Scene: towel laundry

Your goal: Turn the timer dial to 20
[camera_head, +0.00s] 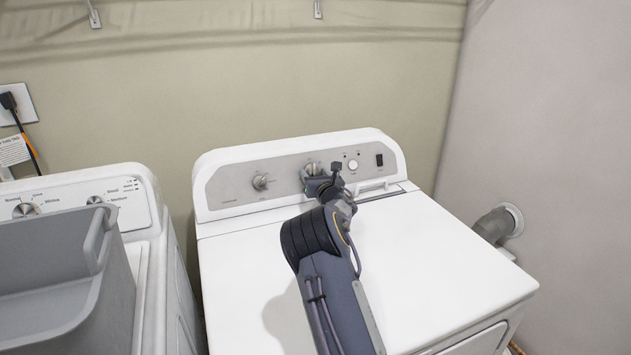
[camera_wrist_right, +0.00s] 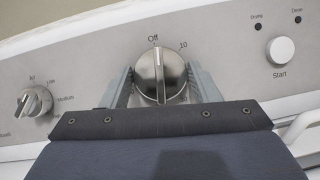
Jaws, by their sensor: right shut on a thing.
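The timer dial (camera_wrist_right: 159,76) is a round silver knob on the grey control panel, with "Off" printed above it and "10" to its upper right. Its ridge and white line point up, close to "Off". My right gripper (camera_wrist_right: 161,88) is shut on the dial, one finger on each side of it. In the head view my right gripper (camera_head: 318,176) reaches the panel of the white dryer (camera_head: 392,238) and hides part of the dial (camera_head: 311,169). The "20" mark is not visible. My left gripper is not in view.
A smaller knob (camera_wrist_right: 35,101) is left of the timer dial, and a round Start button (camera_wrist_right: 280,51) is to its right. A washer (camera_head: 150,230) stands at the left with a grey basket (camera_head: 110,290) on it. A grey pipe (camera_head: 494,225) enters the right wall.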

